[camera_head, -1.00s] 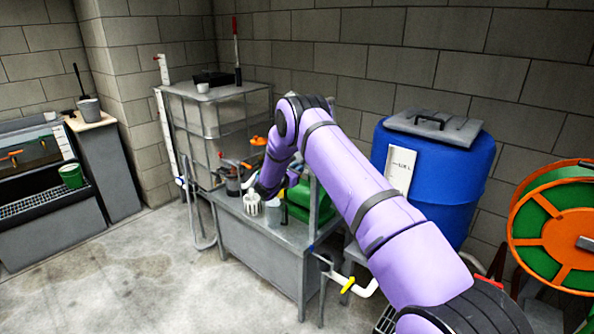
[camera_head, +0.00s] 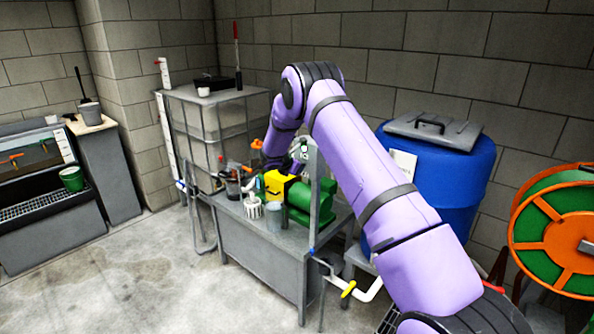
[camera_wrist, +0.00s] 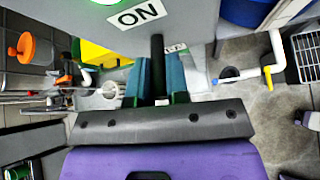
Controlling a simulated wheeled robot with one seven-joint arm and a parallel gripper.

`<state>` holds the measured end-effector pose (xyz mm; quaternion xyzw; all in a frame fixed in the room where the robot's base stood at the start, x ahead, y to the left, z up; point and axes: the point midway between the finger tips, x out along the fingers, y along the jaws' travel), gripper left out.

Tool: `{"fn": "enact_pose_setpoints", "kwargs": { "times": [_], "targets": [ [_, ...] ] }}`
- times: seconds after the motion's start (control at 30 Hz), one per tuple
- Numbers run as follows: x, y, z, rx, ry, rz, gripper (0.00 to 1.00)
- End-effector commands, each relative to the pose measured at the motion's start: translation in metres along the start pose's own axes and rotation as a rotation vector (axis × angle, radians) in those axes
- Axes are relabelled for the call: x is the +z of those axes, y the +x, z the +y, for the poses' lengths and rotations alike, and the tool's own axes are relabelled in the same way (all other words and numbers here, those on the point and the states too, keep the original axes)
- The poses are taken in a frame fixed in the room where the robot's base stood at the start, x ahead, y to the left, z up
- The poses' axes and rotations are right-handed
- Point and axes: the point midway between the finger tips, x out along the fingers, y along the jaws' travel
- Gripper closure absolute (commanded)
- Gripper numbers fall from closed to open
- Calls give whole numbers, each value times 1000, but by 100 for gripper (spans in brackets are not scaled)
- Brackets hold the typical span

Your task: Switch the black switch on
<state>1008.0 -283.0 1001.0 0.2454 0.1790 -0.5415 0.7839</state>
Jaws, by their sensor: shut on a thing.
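The black switch (camera_wrist: 157,45) shows in the wrist view as a dark upright lever on a grey panel (camera_wrist: 200,14). My gripper (camera_wrist: 159,65) is shut on it, with one teal finger on each side of the lever. A white "ON" label (camera_wrist: 140,12) is on the panel up and left of the lever. A second label (camera_wrist: 175,48) is partly hidden by the right finger. A lit green lamp (camera_wrist: 101,3) shows at the top edge. In the head view, my gripper and the switch are not clearly visible near the upright post (camera_head: 314,195).
A yellow box (camera_head: 278,186) and green motor (camera_head: 310,204) stand on the grey bench (camera_head: 258,245). Cups and an orange-topped bottle (camera_head: 256,150) are close by. A blue barrel (camera_head: 450,185) and orange reel (camera_head: 560,235) stand right. Floor is clear at front left.

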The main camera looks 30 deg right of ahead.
Motion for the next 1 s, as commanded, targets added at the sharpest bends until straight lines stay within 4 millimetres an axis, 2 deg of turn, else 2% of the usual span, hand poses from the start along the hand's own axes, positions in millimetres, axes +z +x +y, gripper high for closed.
{"fn": "enact_pose_setpoints", "kwargs": {
  "times": [0.3, 0.8, 0.83, 0.9, 0.93, 1.0],
  "targets": [
    [6, -2, 2, -20, 8, 113, 100],
    [7, -2, 2, -23, 9, 132, 100],
    [7, -2, 2, -23, 9, 132, 80],
    [7, -2, 2, -23, 9, 132, 64],
    [7, -2, 2, -24, 9, 132, 59],
    [6, -2, 2, -24, 9, 131, 59]
  ]
}}
